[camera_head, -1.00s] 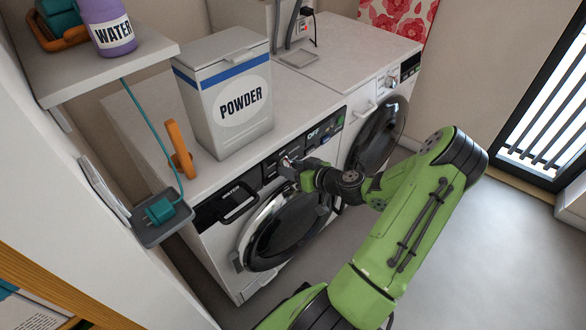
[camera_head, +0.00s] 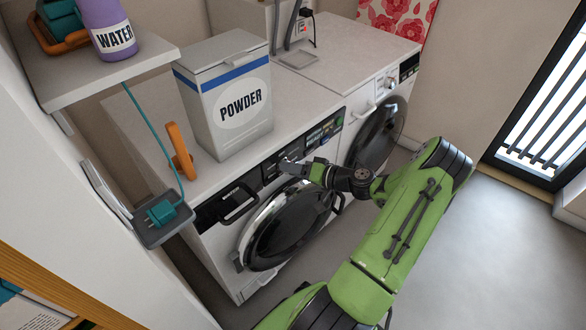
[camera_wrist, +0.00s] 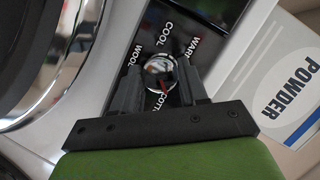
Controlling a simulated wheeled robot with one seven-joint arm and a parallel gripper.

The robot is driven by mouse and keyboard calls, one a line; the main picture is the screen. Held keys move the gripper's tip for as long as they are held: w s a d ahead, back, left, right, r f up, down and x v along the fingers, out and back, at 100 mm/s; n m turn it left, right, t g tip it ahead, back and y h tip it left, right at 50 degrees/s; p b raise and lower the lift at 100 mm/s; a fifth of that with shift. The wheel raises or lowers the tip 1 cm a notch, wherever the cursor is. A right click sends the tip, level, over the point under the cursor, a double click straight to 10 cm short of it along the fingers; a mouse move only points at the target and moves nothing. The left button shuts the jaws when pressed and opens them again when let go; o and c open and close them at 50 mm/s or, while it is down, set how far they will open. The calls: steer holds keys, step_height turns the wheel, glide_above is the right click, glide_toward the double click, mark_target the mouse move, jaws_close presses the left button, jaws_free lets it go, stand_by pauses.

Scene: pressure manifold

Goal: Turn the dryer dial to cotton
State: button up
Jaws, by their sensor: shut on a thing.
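The dial (camera_wrist: 160,74) is a round shiny knob with a red mark on the dark panel of the left front-loading machine (camera_head: 215,207). In the wrist view, the labels COOL, WARM and WOOL surround it, and a partly covered COTTON label (camera_wrist: 165,104) lies on the side toward my gripper. The red mark seems to point toward COTTON, but glare makes its exact angle hard to tell. My gripper (camera_wrist: 161,79) is shut on the dial, one finger on each side.
The powder box (camera_head: 228,100) stands on top of the left machine. Its round door (camera_head: 287,228) is below the panel, close to my wrist. A second machine (camera_head: 378,100) stands to the right. The floor (camera_head: 480,240) at right is clear.

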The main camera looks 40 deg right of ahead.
steer(key=shift+d+f+m+t+y, duration=0.1)
steer(key=shift+m+t+y, duration=0.4)
steer(key=shift+m, duration=0.8)
steer(key=o, duration=1)
steer(key=shift+o, duration=0.2)
steer(key=p+v, duration=0.2)
steer(key=v, duration=1.3)
steer(key=shift+s+d+p, duration=0.25)
steer(key=shift+s+p, duration=0.05)
steer(key=shift+p, duration=0.1)
